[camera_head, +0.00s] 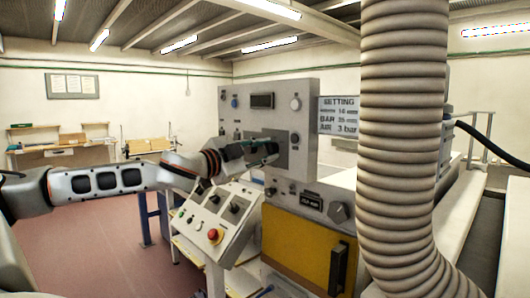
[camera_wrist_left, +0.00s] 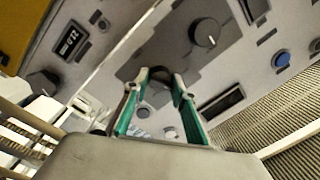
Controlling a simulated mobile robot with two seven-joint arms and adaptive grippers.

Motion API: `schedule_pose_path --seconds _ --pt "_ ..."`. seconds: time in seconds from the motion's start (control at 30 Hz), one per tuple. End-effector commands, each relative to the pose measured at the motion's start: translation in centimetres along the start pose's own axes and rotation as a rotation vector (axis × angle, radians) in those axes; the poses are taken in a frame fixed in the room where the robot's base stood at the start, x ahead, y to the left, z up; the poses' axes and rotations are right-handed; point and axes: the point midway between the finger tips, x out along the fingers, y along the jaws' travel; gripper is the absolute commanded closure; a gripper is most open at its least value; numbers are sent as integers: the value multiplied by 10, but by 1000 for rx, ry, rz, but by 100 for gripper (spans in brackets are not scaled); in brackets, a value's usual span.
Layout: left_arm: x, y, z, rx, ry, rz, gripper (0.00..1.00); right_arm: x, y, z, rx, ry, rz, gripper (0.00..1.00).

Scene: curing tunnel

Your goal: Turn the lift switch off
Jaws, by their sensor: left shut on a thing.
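The grey upright control panel (camera_head: 305,130) stands in the middle of the head view. My left gripper (camera_head: 270,149) reaches it from the left, its fingertips at the panel's face. In the left wrist view the two green-padded fingers (camera_wrist_left: 161,80) are closed in on a small dark switch knob (camera_wrist_left: 163,76) on the panel. The fingers and the arm hide most of this switch in the head view. No label for it is readable, and I cannot tell its turned position. My right gripper is not in view.
A sloped console with a red mushroom button (camera_head: 214,235) stands below my left arm. A large ribbed hose (camera_head: 405,130) hangs at the right. Another dark knob (camera_wrist_left: 206,32) and a blue button (camera_wrist_left: 281,59) are on the panel near the fingers. A yellow door (camera_head: 300,250) is below.

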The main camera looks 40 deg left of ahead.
Motion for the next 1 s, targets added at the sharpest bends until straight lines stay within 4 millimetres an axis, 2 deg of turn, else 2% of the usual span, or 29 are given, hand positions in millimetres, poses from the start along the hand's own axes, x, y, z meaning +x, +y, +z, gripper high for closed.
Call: schedule_pose_path --seconds 0.2,0.5,1.0 --pt "0 2 1 181 11 -1 96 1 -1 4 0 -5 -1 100" --pt "0 2 1 354 21 -4 96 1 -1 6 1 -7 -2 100" --pt "0 3 1 429 26 -5 96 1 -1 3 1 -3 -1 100"
